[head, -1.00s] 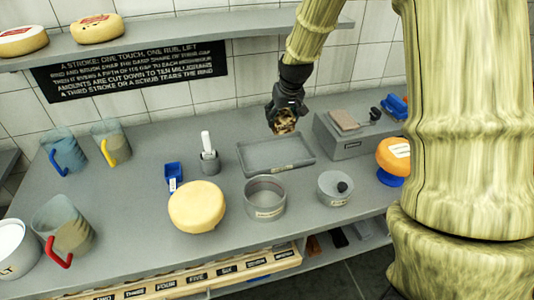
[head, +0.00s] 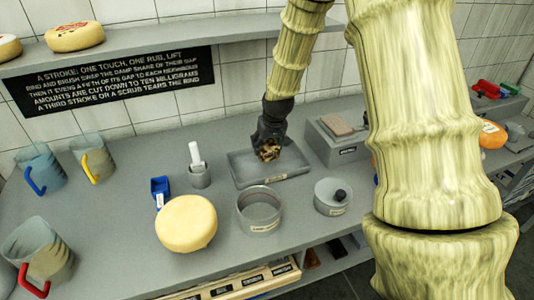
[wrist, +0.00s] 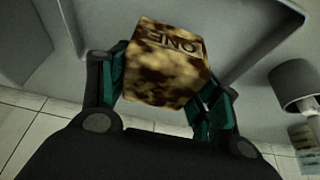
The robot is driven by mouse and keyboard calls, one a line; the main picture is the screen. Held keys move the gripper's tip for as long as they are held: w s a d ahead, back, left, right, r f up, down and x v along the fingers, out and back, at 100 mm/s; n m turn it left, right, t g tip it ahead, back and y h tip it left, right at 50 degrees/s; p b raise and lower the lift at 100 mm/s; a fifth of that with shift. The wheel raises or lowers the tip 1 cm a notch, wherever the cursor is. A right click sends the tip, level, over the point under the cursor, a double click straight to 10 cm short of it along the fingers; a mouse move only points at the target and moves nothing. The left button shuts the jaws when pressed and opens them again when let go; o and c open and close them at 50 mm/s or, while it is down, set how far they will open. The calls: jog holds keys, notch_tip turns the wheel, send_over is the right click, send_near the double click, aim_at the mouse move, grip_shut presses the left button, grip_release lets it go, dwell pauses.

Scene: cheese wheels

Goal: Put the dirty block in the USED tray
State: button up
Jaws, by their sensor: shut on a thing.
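The dirty block (wrist: 165,65) is tan with dark brown blotches and has "ONE" on its face. My gripper (wrist: 168,82) is shut on it, with a finger on either side. In the head view my gripper (head: 268,143) points down with the block (head: 269,153) at its tip. The block is over the shallow grey rectangular tray (head: 240,172), toward its back part. I cannot tell whether the block touches the tray floor. No USED label is readable on this tray.
A pale cheese wheel (head: 186,223), a round grey pan (head: 259,216) and a small pot with a black knob (head: 331,202) stand in front. A grey box (head: 336,148) is right of the tray, a holder with a white stick (head: 199,174) left. Jugs (head: 40,168) stand farther left.

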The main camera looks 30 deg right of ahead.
aim_at(267, 154)
jog(key=shift+s+f, duration=0.15)
jog(key=shift+f, duration=0.35)
jog(key=shift+f+p, duration=0.55)
jog(key=shift+f, duration=1.1)
jog(key=o, duration=1.1)
jog(key=shift+f, duration=0.15)
jog(key=b+v, duration=0.2)
jog(key=v, duration=1)
